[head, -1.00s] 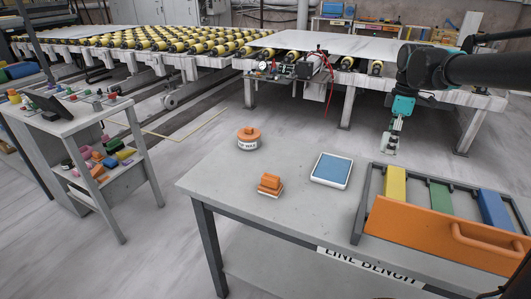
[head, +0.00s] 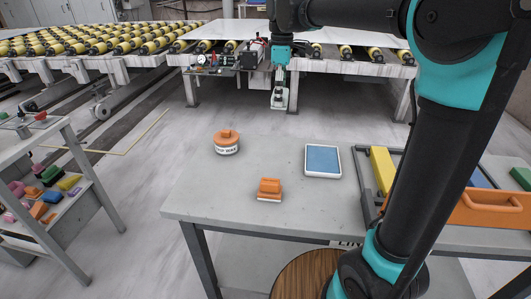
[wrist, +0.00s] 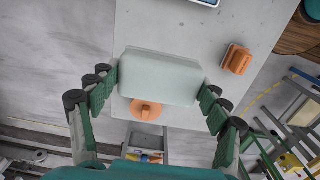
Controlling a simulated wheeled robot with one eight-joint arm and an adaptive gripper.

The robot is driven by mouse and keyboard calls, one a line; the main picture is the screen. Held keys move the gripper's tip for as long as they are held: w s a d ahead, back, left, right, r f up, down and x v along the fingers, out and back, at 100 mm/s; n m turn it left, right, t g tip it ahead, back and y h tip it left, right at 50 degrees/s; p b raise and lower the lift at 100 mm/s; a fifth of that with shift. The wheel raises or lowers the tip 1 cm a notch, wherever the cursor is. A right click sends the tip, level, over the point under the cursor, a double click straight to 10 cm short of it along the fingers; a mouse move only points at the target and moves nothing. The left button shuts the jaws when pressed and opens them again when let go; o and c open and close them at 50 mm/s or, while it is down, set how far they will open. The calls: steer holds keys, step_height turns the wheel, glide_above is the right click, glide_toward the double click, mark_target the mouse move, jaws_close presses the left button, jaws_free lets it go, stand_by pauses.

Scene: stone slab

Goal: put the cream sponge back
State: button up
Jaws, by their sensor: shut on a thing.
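The sponge looks greyish white there and is hard to make out in the head view. It is held above the bench (head: 260,160), with no support visible under it.
A cart (head: 75,140) with coloured pieces stands left. A roller conveyor (head: 150,48) lies behind.

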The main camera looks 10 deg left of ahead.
mark_target(278, 154)
steer(key=shift+a+f, duration=0.15)
steer(key=shift+f, duration=0.25)
step_height(278, 154, down, 19)
steer(key=shift+f, duration=0.1)
steer(key=o, duration=1.2)
steer(key=shift+f, duration=0.1)
step_height(278, 154, up, 12)
steer(key=shift+r, duration=0.15)
